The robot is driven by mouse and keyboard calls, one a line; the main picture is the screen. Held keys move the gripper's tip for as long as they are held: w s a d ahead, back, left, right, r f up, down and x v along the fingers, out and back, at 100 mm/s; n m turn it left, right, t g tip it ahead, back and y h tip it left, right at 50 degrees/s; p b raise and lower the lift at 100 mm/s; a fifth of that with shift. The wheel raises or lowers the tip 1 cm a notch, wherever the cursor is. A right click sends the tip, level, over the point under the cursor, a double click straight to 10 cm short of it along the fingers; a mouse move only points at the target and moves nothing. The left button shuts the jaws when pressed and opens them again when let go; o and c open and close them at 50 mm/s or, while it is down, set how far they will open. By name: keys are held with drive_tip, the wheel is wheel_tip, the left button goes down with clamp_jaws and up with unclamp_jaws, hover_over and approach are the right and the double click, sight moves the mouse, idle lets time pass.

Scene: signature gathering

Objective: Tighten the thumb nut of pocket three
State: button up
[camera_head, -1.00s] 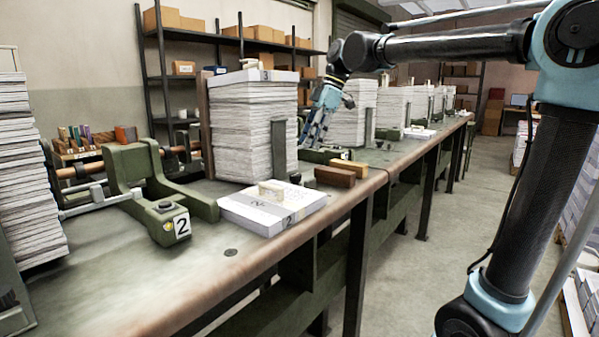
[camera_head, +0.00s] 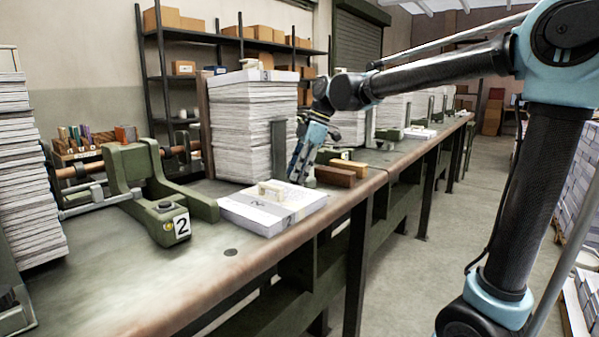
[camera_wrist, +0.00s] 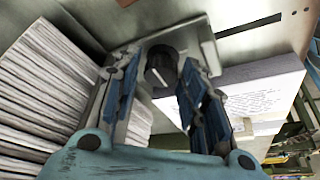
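Pocket three holds a tall stack of white printed sheets (camera_head: 240,120) with a "3" tag (camera_head: 266,75) on top. My gripper (camera_head: 298,172) is low at the right of this stack, pointing down behind the front bundle. In the wrist view my gripper (camera_wrist: 158,85) has its two blue-padded fingers spread apart. A dark round knob (camera_wrist: 162,66), likely the thumb nut, shows between the fingertips against a grey-green metal part (camera_wrist: 205,45). I cannot tell whether either finger touches it. In the head view the nut is hidden.
A banded bundle (camera_head: 270,210) with a small pale block (camera_head: 271,190) lies on the bench (camera_head: 215,262) in front. Brown blocks (camera_head: 336,176) lie to the right of my gripper. A green clamp marked 2 (camera_head: 170,222) stands at left. More stacks line the bench beyond.

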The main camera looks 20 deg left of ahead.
drive_tip(key=c, duration=0.8)
drive_tip(key=shift+m, duration=0.4)
drive_tip(key=m+t, duration=0.1)
drive_tip(key=m, duration=0.3)
drive_tip(key=shift+s+t+y, duration=0.15)
drive_tip(key=shift+t+y, duration=0.15)
drive_tip(key=shift+t, duration=0.1)
drive_tip(key=m+t, duration=0.1)
drive_tip(key=m, duration=0.3)
drive_tip(key=shift+s+r+t, duration=0.1)
drive_tip(key=shift+s+t, duration=0.05)
drive_tip(key=shift+t, duration=0.25)
drive_tip(key=m+t, duration=0.1)
drive_tip(key=m, duration=0.2)
drive_tip(key=m+h, duration=0.1)
drive_tip(key=m, duration=0.1)
drive_tip(key=shift+s+a+m+t, duration=0.15)
drive_tip(key=shift+s+m+t, duration=0.05)
drive_tip(key=shift+m+t, duration=0.2)
drive_tip(key=shift+m+t+h, duration=0.4)
drive_tip(key=shift+m+h, duration=0.2)
drive_tip(key=shift+m, duration=1)
drive_tip(key=shift+s, duration=0.1)
